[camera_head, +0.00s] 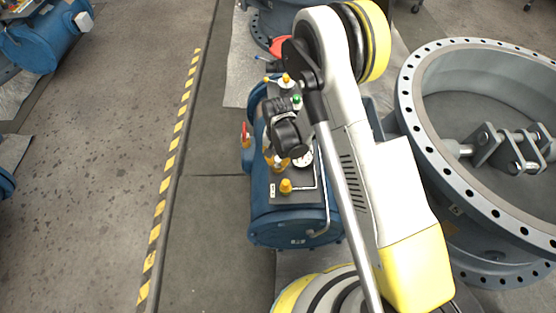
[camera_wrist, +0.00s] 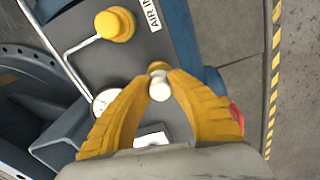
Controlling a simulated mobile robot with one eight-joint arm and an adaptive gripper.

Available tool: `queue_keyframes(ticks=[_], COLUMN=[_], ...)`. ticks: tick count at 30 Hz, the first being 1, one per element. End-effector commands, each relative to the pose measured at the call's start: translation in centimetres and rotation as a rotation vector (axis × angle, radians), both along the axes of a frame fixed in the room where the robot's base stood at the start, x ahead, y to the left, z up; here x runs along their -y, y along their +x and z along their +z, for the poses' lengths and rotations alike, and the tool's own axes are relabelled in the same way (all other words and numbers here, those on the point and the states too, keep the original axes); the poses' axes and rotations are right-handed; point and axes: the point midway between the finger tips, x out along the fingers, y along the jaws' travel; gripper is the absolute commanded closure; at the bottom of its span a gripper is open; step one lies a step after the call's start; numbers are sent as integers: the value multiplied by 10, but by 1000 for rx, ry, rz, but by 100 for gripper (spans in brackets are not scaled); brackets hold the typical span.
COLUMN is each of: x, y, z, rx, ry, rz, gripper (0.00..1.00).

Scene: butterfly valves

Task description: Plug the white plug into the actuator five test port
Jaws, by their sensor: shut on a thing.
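My gripper (camera_wrist: 160,84) has yellow fingers shut on the small white plug (camera_wrist: 160,91), which sits between the fingertips. A brass-coloured port (camera_wrist: 157,67) shows right behind the plug; I cannot tell whether they touch or the plug is seated. The port is on the dark panel (camera_wrist: 150,48) of the blue actuator. In the head view the actuator (camera_head: 290,228) stands under my arm, with my gripper (camera_head: 279,162) low over its panel. The plug is hidden there, and I cannot read an actuator number.
A yellow cap (camera_wrist: 115,25) on a thin pipe sits near the "AIR IN" label. A pressure gauge (camera_wrist: 104,101) is left of the fingers. A red handle (camera_head: 245,129) is on the actuator's left side. A large flanged valve ring (camera_head: 405,120) stands right.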

Motion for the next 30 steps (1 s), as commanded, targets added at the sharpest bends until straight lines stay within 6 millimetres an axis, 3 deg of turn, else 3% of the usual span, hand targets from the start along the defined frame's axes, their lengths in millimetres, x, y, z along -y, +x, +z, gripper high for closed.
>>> queue_keyframes(ticks=[30], x=[0], y=[0], z=[-8], rx=[0], ry=[0], rz=[0], gripper=[96])
